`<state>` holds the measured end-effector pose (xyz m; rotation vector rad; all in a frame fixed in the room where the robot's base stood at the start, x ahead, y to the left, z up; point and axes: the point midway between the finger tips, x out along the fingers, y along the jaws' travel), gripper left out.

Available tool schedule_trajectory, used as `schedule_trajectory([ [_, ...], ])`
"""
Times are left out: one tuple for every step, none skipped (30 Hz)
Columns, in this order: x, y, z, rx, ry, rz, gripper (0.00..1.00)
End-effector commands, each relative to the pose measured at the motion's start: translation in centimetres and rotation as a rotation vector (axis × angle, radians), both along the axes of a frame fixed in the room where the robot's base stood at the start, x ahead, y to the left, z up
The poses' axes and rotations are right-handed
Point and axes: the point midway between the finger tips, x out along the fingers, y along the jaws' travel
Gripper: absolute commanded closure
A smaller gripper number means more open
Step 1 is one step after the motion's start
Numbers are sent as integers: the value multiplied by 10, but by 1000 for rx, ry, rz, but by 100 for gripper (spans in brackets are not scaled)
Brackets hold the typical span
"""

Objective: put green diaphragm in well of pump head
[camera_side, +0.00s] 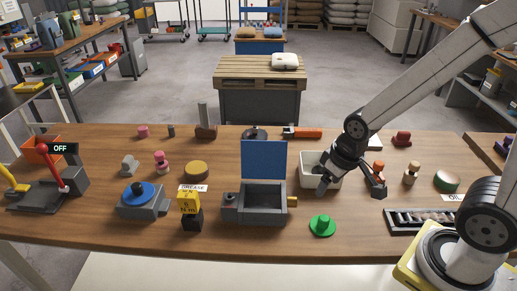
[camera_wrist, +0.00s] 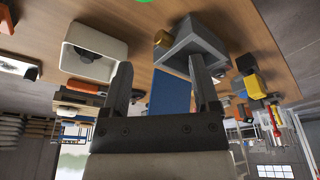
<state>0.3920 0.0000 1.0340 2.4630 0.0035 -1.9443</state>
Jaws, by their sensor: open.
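The green diaphragm (camera_side: 322,226), a flat disc with a raised knob, lies on the table near the front edge. Only a sliver of green (camera_wrist: 145,1) shows at the top of the wrist view. A grey open-topped box (camera_side: 255,206) with a raised blue lid, a brass nub and a red knob stands left of it; it looks like the pump head. It also shows in the wrist view (camera_wrist: 187,45). Its well looks empty. My gripper (camera_side: 351,190) is open and empty, above and behind the diaphragm, to its right, and apart from it.
A white bin (camera_side: 311,170) stands behind the diaphragm, partly behind my gripper. A yellow and black block (camera_side: 190,210) and a blue-topped grey unit (camera_side: 142,198) stand left. A black rack (camera_side: 420,220) lies right. Bare table surrounds the diaphragm.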

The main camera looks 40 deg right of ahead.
Motion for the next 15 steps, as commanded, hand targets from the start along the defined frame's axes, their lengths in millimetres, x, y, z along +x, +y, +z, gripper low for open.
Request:
schedule_trajectory([
  [0, 0, 0, 0, 0, 0, 16],
  [0, 0, 0, 0, 0, 0, 16],
  [0, 0, 0, 0, 1, -1, 16],
  [0, 0, 0, 0, 1, -1, 16],
  [0, 0, 0, 0, 1, -1, 16],
  [0, 0, 0, 0, 1, -2, 16],
  [0, 0, 0, 0, 2, -2, 16],
  [0, 0, 0, 0, 2, -2, 16],
  [0, 0, 0, 1, 2, -3, 16],
  [0, 0, 0, 1, 2, -3, 16],
  [0, 0, 0, 1, 3, -5, 16],
  [0, 0, -1, 2, 4, -9, 16],
  [0, -1, -1, 3, 5, -14, 16],
  [0, -1, -1, 5, 7, -20, 16],
  [1, -1, -2, 8, 10, -33, 16],
])
